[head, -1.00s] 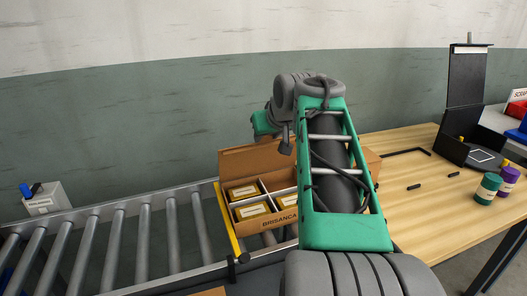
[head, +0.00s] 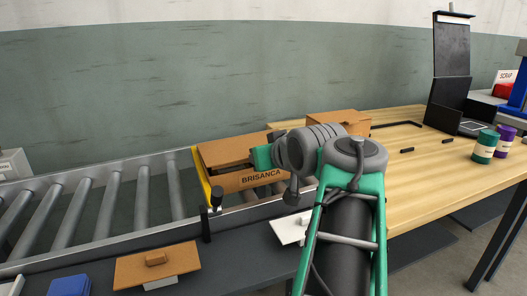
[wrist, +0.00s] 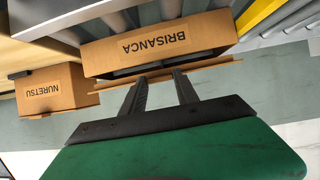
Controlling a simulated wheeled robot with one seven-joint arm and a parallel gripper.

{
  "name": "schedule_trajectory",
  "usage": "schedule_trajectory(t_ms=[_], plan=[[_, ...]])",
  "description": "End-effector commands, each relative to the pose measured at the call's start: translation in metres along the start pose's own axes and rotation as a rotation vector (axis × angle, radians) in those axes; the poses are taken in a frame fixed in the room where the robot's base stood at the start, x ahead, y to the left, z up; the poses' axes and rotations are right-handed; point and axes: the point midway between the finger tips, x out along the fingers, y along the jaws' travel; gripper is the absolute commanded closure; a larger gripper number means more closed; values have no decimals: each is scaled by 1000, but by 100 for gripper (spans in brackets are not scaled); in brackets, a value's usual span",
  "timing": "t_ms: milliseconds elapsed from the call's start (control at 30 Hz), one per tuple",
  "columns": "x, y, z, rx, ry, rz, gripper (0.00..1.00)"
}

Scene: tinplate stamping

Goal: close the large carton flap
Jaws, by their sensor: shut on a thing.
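The brown carton marked BRISANCA (head: 258,179) stands on the roller conveyor; its printed side also shows in the wrist view (wrist: 160,43). The large carton flap (head: 228,149) rises along its far side in the head view, and a dark gap shows between flap and front wall. In the wrist view the flap's edge (wrist: 215,66) runs as a thin tan strip at my fingertips. My gripper (wrist: 160,77) is at this strip, its two fingers on it; they stand apart in the picture. In the head view my arm hides the fingers and the carton's right end.
A second brown box marked NURETSU (wrist: 52,88) stands beside the carton. A yellow bar (head: 202,180) borders the carton on the left. A brown panel with a knob (head: 157,266) and a white plate (head: 290,229) lie in front. Rollers at left are clear.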

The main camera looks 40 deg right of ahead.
Motion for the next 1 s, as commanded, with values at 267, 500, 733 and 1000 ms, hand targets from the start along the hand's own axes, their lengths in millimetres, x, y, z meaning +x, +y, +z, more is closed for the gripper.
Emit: schedule_trajectory(t_ms=[267,500,733,1000], plan=[[13,2,26,5,-9,3,100],[13,2,25,5,-7,3,53],[12,2,24,4,-4,4,42],[11,2,21,3,-3,5,42]])
